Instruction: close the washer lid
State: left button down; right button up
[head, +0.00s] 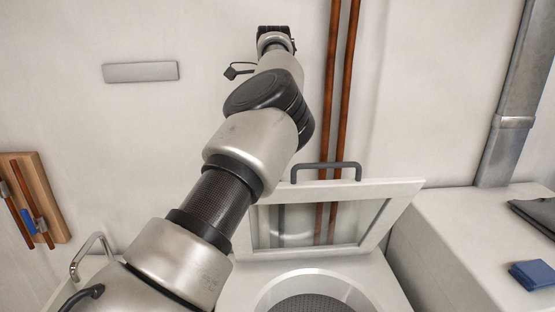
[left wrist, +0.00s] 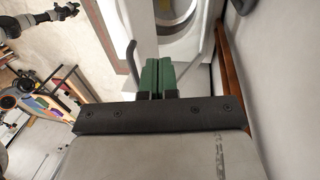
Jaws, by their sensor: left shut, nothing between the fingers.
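The washer lid (head: 376,222) stands open and raised, a pale frame with a window. A dark bar handle (head: 326,168) is on its top edge. Below it is the washer's round opening (head: 290,276). My left arm crosses in front of the lid's left part, and its dark gripper end (head: 275,34) is up near the wall, above and left of the handle; its fingertips are hidden there. In the left wrist view the green fingers (left wrist: 158,78) are shut and empty, close beside the lid and its handle (left wrist: 132,62). A small dark arm end, likely my right gripper (left wrist: 66,11), shows far off.
Two copper pipes (head: 338,90) run down the wall behind the lid. A white counter (head: 450,235) at the right bears a blue item (head: 533,274) and a dark item. A wooden rack (head: 38,198) and a metal handle (head: 88,256) are at left.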

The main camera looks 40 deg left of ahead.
pick_arm(q)
jog(key=x, duration=0.3)
jog(key=s+d+b+x, duration=0.1)
jog(key=x, duration=0.3)
jog(key=d+b+x, duration=0.1)
jog(key=x, duration=0.3)
jog(key=shift+s+r, duration=0.25)
jog(key=shift+s, duration=0.1)
jog(key=shift+s+d+f, duration=0.25)
jog(key=shift+s+d, duration=0.15)
jog(key=shift+s, duration=0.05)
jog(key=shift+f, duration=0.15)
pick_arm(e)
jog(key=shift+s+d+f, duration=0.2)
jog(key=shift+s+f, duration=0.35)
jog(key=shift+s, duration=0.05)
jog(key=shift+s+d+f, duration=0.2)
jog(key=shift+s+f, duration=0.35)
jog(key=shift+d, duration=0.15)
